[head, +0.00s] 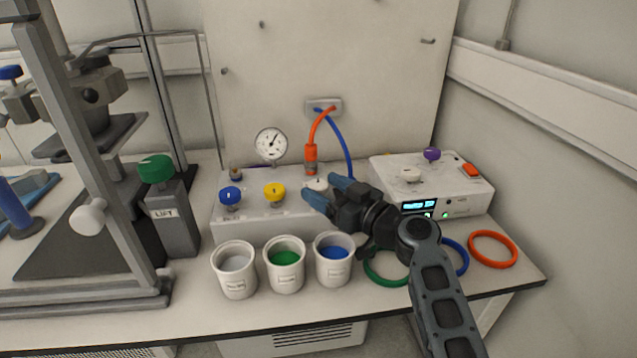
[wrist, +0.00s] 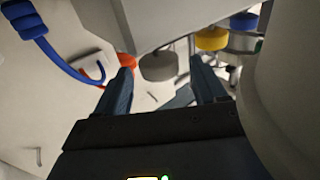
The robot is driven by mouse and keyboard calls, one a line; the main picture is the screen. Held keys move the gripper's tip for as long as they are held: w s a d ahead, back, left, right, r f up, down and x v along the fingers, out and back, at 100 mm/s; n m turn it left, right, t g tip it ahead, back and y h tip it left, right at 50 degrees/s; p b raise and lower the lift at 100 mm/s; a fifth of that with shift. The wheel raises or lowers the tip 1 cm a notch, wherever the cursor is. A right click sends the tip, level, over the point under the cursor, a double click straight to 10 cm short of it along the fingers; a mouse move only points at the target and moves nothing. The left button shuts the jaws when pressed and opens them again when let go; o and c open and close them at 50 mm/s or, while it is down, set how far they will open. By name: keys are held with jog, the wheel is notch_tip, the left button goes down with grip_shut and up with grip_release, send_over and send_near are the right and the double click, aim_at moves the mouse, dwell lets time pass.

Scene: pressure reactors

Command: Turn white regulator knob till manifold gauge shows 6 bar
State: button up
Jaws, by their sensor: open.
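The white regulator knob (head: 317,184) is the rightmost of three knobs on the pale manifold block (head: 270,226), partly hidden by my fingers in the head view. My gripper (head: 321,187) is open, with its two blue-grey fingers at the knob. In the wrist view, the knob (wrist: 158,66) looks grey and lies between the fingertips (wrist: 162,62), with gaps visible on both sides. The manifold gauge (head: 270,143) stands behind the block; its needle appears to point up and right, but its numbers are too small to read.
A blue knob (head: 230,197) and a yellow knob (head: 275,193) sit left of the white one. An orange hose (head: 318,128) rises close behind. Several cups, including one with blue contents (head: 334,253), stand in front. A white device (head: 440,178) is at the right.

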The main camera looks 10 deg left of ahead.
jog(key=shift+x, duration=1.2)
jog(key=shift+c, duration=0.3)
jog(key=c, duration=0.9)
jog(key=shift+o, duration=0.2)
jog(key=shift+f+b, duration=0.15)
jog(key=shift+b, duration=0.3)
jog(key=shift+f+n+g+y+b, duration=0.15)
jog(key=shift+n+g+y+b, duration=0.15)
jog(key=shift+b, duration=0.85)
jog(key=n+g+y+b, duration=0.1)
jog(key=g+b, duration=0.1)
jog(key=b, duration=0.3)
jog(key=shift+r+n+g+b, duration=0.3)
jog(key=shift+n+b, duration=0.1)
